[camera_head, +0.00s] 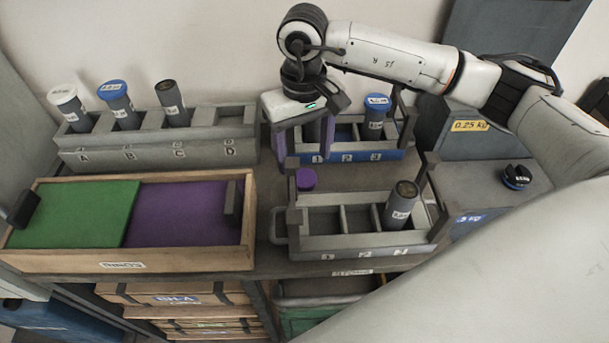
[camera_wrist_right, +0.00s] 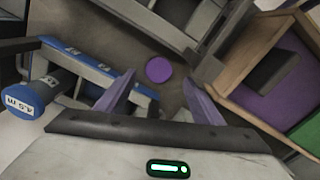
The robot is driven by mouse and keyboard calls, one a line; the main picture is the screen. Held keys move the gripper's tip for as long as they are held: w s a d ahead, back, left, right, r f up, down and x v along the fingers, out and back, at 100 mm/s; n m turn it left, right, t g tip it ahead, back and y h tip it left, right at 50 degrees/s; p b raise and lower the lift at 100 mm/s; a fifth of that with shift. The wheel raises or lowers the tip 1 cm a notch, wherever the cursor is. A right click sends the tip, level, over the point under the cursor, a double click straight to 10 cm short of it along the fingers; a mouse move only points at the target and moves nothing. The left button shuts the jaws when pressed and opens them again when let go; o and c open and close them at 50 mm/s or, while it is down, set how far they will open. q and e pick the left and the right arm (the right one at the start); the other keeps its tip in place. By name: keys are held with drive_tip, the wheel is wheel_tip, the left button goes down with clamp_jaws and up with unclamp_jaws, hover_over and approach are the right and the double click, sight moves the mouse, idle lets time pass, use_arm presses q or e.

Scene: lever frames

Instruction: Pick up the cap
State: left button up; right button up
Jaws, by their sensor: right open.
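The purple cap (camera_head: 306,180) lies on the shelf between the blue-fronted rack and the grey tray. It also shows in the right wrist view (camera_wrist_right: 159,69) as a purple disc. My right gripper (camera_head: 304,146) is open, its purple fingers pointing down above the shelf, at the blue-fronted rack. In the right wrist view the fingertips (camera_wrist_right: 159,79) stand apart, with the cap seen in the gap just beyond them and nothing held. The height left between fingertips and cap is hard to tell. My left gripper is not in view.
The blue-fronted rack (camera_head: 372,155) holds a blue-capped canister (camera_head: 376,112). The grey tray (camera_head: 350,250) close in front of the cap holds an open canister (camera_head: 401,204). A wooden box (camera_head: 125,262) stands left. A rack (camera_head: 160,154) with several canisters stands behind it.

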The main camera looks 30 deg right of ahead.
sight(305, 177)
drive_tip(key=shift+w+d+f+p, duration=0.1)
drive_tip(key=shift+f+p, duration=0.25)
drive_tip(key=shift+f, duration=1.25)
drive_tip(key=shift+w+d+f+p, duration=0.1)
drive_tip(key=shift+f+p, duration=0.2)
drive_tip(key=shift+f, duration=1.25)
drive_tip(key=c, duration=1.1)
